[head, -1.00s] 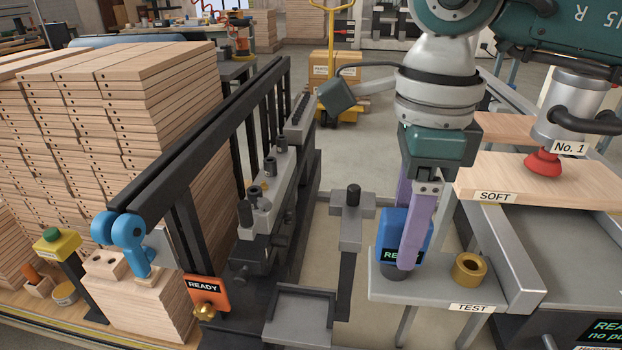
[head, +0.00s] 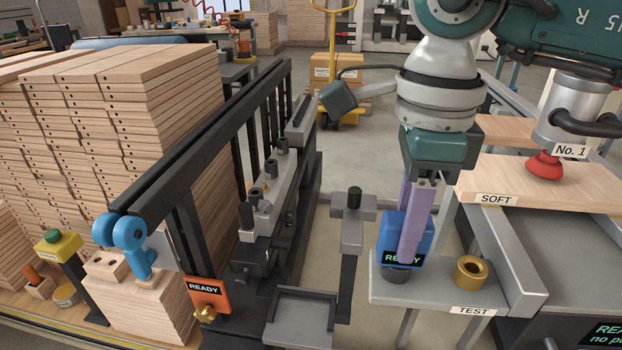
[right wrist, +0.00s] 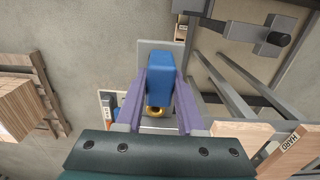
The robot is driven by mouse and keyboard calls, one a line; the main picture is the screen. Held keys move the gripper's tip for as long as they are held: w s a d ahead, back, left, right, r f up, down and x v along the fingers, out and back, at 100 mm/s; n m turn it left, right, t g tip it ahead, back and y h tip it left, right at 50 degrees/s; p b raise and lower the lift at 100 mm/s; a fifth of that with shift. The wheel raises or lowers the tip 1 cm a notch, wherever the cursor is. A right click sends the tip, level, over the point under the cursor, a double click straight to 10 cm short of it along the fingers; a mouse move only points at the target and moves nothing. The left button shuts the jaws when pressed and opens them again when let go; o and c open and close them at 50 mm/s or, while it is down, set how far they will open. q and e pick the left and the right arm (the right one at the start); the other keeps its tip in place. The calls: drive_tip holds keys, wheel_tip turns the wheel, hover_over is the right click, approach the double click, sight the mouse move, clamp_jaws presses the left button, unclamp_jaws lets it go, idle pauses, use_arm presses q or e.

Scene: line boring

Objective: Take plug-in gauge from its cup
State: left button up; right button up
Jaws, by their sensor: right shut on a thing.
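The plug-in gauge (head: 391,235) is a blue block with a dark display reading READY in green. It stands upright at the dark cup (head: 396,274) on the grey TEST shelf; its lower end is hidden. My right gripper (head: 411,240) has come down over it with purple fingers, shut on its sides. In the right wrist view the blue gauge (right wrist: 160,78) sits between both fingers. One finger covers part of the gauge's front in the head view. My left gripper is in neither view.
A brass ring (head: 471,271) stands on the shelf (head: 440,290) right of the gauge. A board marked SOFT (head: 530,185) lies behind at right. A grey post with a black knob (head: 353,215) stands to the left. Stacked boards (head: 130,110) fill the left.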

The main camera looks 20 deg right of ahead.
clamp_jaws()
drive_tip(key=shift+r, duration=0.2)
drive_tip(key=shift+r+p, duration=0.75)
drive_tip(key=shift+r, duration=0.1)
drive_tip(key=shift+o, duration=0.4)
unclamp_jaws()
clamp_jaws()
